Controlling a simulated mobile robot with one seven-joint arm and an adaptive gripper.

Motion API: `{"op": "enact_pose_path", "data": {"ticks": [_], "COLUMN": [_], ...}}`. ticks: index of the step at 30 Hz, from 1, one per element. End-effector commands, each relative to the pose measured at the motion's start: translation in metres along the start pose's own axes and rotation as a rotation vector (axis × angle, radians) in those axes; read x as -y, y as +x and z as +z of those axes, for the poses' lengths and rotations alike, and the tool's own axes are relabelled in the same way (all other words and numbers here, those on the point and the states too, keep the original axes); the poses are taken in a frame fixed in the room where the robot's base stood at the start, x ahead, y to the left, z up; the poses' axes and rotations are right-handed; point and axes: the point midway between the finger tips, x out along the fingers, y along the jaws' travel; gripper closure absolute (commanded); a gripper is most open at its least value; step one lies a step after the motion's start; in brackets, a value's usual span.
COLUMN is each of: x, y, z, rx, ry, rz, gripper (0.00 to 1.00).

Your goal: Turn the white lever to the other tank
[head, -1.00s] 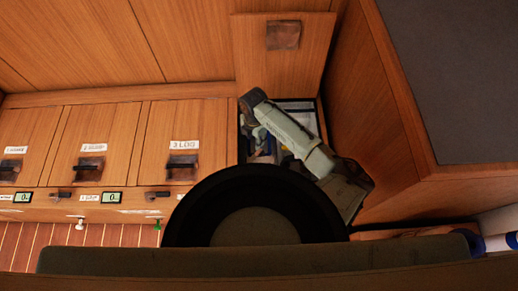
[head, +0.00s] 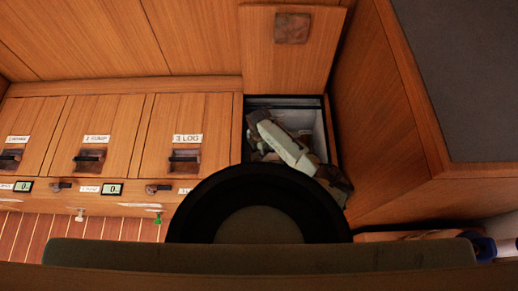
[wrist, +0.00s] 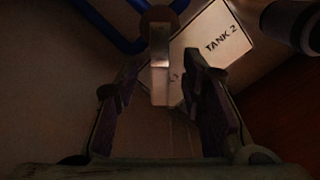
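The white lever (wrist: 160,72) shows at the upper middle of the wrist view, hanging from a dark round hub (wrist: 158,18). My gripper (wrist: 159,66) is open, with one dark finger on each side of the lever. Gaps show on both sides, so it does not look gripped. In the head view my arm reaches down into the open compartment (head: 327,135), and the gripper and lever are hidden there.
Blue pipes (wrist: 97,22) meet the hub in the wrist view. A dark cylinder (wrist: 292,24) is at the upper right. In the head view a wooden lid (head: 291,62) stands open behind the compartment. A closed "3 LOG" lid (head: 187,115) is to its left, a wooden cabinet to its right.

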Motion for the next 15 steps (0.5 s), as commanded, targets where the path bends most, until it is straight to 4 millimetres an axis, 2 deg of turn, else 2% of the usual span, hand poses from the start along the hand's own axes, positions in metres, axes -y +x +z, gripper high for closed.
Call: {"op": "enact_pose_path", "data": {"ticks": [8,15], "x": [0.0001,0.0001], "y": [0.0022,0.0019], "z": [0.0,0.0002], "rx": [0.0,0.0], "ry": [0.0,0.0], "rz": [0.0,0.0], "gripper": [0.63,0.78]}}
